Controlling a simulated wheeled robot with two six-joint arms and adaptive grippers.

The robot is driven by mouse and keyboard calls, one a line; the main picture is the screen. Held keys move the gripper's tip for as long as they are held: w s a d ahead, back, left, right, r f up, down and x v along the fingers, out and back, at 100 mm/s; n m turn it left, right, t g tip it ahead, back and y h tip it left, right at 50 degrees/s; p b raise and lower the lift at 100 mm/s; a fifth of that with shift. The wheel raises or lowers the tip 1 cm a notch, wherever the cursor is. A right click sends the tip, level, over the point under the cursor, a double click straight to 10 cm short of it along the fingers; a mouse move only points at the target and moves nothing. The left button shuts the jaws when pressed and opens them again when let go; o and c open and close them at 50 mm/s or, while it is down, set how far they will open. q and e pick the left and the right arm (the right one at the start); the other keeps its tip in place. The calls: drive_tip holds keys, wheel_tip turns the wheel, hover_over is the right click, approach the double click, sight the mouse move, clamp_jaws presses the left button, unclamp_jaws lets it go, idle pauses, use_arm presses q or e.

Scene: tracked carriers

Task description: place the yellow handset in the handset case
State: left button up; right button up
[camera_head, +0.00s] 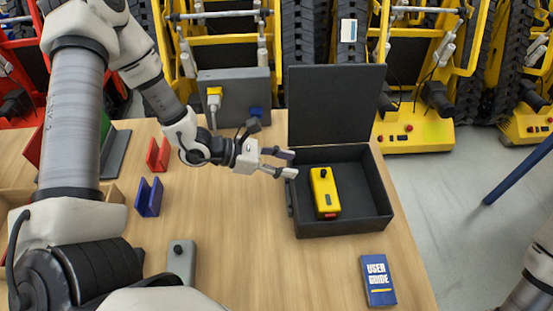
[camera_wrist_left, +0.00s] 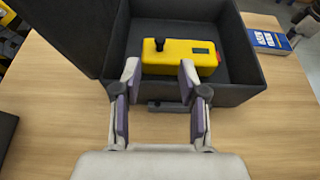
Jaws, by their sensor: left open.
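The yellow handset (camera_head: 325,192) lies inside the open black handset case (camera_head: 375,207), nearer its left side. It has a black knob at one end and a red part at the other. It also shows in the left wrist view (camera_wrist_left: 180,57), lying within the case walls (camera_wrist_left: 248,50). The case lid (camera_head: 336,103) stands up at the back. My left gripper (camera_head: 291,164) is open and empty at the left edge of the case, apart from the handset. It shows in the left wrist view (camera_wrist_left: 157,85) with the handset beyond its fingertips. My right gripper is not in view.
A blue user guide (camera_head: 378,280) lies right of centre near the front. Red (camera_head: 158,155) and blue (camera_head: 149,196) holders and a grey device (camera_head: 181,262) are on the left. A grey box (camera_head: 240,92) stands at the back.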

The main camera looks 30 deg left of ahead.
use_arm(q)
drive_tip(key=v, duration=0.2)
drive_tip(key=shift+s+a+r, duration=0.1)
drive_tip(key=shift+s+a, duration=0.1)
drive_tip(key=shift+a, duration=0.1)
